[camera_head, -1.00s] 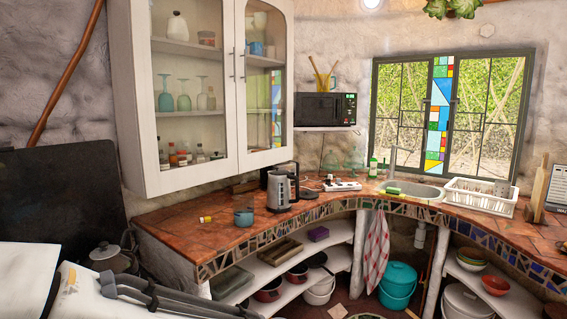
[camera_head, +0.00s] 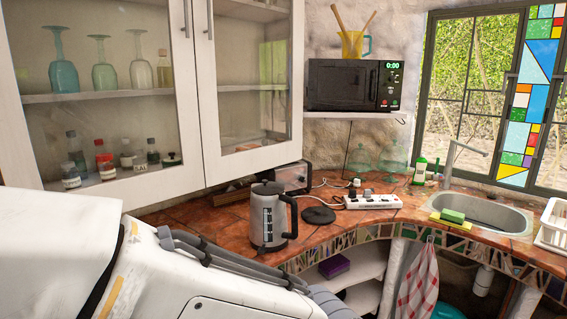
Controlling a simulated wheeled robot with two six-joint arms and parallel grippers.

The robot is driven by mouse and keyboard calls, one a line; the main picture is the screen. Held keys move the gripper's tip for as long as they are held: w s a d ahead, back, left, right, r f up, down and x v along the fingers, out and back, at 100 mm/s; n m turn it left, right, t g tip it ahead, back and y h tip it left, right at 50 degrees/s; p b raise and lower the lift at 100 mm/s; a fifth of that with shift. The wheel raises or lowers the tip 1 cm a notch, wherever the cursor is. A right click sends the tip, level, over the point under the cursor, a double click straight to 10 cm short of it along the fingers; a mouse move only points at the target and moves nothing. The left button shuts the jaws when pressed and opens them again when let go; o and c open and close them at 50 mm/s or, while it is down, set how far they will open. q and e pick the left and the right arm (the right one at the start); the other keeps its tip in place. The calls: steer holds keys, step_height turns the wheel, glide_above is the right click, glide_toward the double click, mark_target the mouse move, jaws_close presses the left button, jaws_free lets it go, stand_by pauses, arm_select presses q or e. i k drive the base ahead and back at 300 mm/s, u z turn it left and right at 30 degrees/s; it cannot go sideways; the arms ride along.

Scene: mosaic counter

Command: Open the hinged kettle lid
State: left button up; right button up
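The kettle (camera_head: 267,222) stands upright on the mosaic counter, left of the power strip. It has a grey-steel body, a dark lid (camera_head: 268,187) on top that looks closed, and a dark handle on its right side. A round black kettle base (camera_head: 318,215) lies beside it on the right. My white left arm fills the lower left, in front of the counter and below the kettle. Neither gripper shows.
A white power strip (camera_head: 373,201) with cords lies behind the kettle's right. A toaster-like box (camera_head: 292,177) stands behind it. The cabinet (camera_head: 110,110) hangs above on the left. The sink (camera_head: 487,213) with a green sponge (camera_head: 452,216) is at right.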

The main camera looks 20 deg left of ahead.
mark_target(267, 189)
steer(key=i, duration=1.05)
steer(key=u, duration=1.55)
